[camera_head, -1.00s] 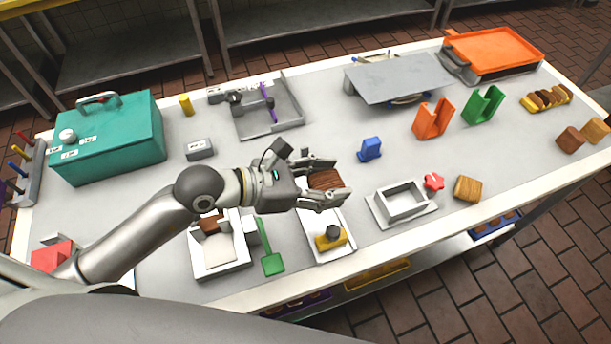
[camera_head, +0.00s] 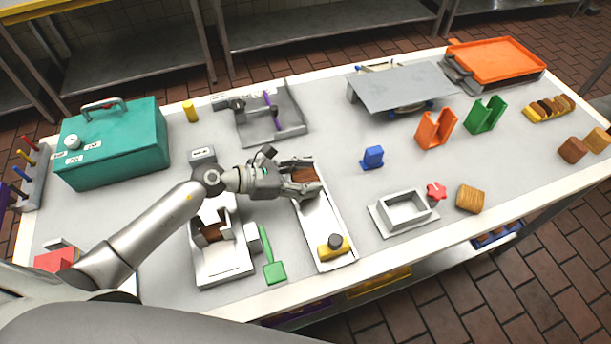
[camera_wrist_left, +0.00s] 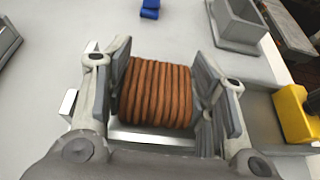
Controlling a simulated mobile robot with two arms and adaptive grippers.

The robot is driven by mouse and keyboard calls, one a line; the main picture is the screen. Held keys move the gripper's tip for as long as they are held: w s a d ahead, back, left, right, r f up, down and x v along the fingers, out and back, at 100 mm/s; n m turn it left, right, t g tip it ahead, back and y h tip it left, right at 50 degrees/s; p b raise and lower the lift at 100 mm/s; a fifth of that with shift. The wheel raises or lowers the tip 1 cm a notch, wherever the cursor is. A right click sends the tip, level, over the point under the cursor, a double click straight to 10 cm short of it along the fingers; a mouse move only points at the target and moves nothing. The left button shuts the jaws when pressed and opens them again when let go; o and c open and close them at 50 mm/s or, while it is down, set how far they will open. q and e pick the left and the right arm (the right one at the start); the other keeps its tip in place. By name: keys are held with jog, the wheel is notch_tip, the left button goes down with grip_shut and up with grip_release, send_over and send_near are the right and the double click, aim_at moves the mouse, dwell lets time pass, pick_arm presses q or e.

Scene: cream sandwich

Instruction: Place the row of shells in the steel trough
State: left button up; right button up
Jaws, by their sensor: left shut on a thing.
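The row of brown shells (camera_wrist_left: 155,93) sits between the two fingers of my left gripper (camera_wrist_left: 161,62), which is shut on it from both sides. In the head view the row (camera_head: 303,174) and my left gripper (camera_head: 310,176) are at the far end of the long steel trough (camera_head: 317,218). Part of the trough (camera_wrist_left: 150,136) shows under the row's near edge in the wrist view. I cannot tell whether the row rests on the trough floor or hangs just above it. My right gripper is not in view.
A yellow block with a dark knob (camera_head: 333,247) is at the trough's near end. A white tray with brown pieces (camera_head: 221,267) and a green scraper (camera_head: 273,268) lie left. A blue block (camera_head: 372,157) and a grey box-shaped mould (camera_head: 404,211) stand right, with bare table between.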

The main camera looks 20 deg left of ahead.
pick_arm(q)
jog(key=shift+f, duration=0.15)
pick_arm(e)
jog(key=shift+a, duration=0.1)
pick_arm(q)
jog(key=shift+f, duration=0.1)
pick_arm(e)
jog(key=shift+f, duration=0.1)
pick_arm(q)
jog(key=o, duration=0.8)
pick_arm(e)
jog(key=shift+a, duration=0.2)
pick_arm(q)
jog(key=b+v, duration=0.3)
jog(key=v, duration=0.8)
jog(key=shift+s+a+r, duration=0.25)
jog(key=shift+a+r, duration=0.1)
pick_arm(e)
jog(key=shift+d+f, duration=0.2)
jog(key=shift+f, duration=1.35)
